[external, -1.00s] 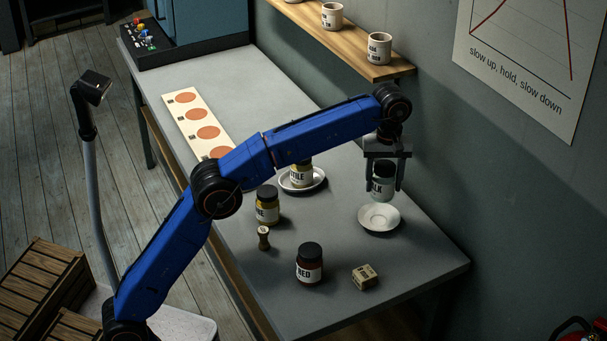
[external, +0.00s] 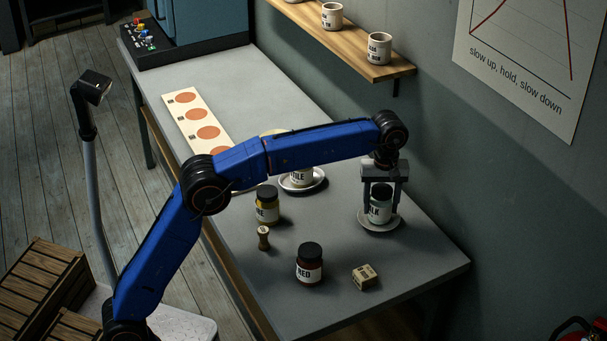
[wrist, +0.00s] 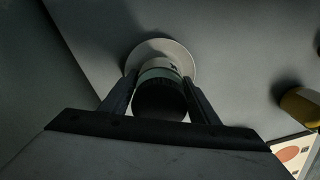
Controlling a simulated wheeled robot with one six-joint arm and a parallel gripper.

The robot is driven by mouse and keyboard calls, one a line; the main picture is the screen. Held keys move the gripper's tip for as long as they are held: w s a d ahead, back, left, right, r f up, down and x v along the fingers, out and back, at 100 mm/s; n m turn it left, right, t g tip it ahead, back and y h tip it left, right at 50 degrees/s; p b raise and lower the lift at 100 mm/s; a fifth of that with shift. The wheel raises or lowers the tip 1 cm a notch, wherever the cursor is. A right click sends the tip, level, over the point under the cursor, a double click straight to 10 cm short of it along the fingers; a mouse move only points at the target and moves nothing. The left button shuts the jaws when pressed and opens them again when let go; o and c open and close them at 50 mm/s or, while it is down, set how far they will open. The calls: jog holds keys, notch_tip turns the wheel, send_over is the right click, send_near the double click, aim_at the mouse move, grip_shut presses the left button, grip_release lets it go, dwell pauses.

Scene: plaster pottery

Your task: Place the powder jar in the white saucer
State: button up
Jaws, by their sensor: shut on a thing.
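The powder jar (external: 380,210) has a dark lid, a pale label ending in "LK" and a greenish band under the lid. My gripper (external: 381,208) is shut on it from above, with one finger on each side. The jar is upright over the white saucer (external: 364,226). I cannot tell whether its base touches the saucer. In the wrist view the dark lid (wrist: 160,98) sits between the fingers, and the saucer rim (wrist: 185,57) shows beyond the jar.
A yellow-labelled jar (external: 266,206), a small brass-coloured piece (external: 263,238), a red jar (external: 310,265) and a small box (external: 365,277) stand left and in front. Another jar (external: 302,178) stands on a saucer under my arm. A wall shelf (external: 350,58) holds cups.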

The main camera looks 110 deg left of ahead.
jog(key=shift+f, duration=0.25)
jog(key=o, duration=1.4)
notch_tip(320, 180, up, 11)
jog(key=shift+r, duration=0.8)
jog(key=shift+d, duration=0.15)
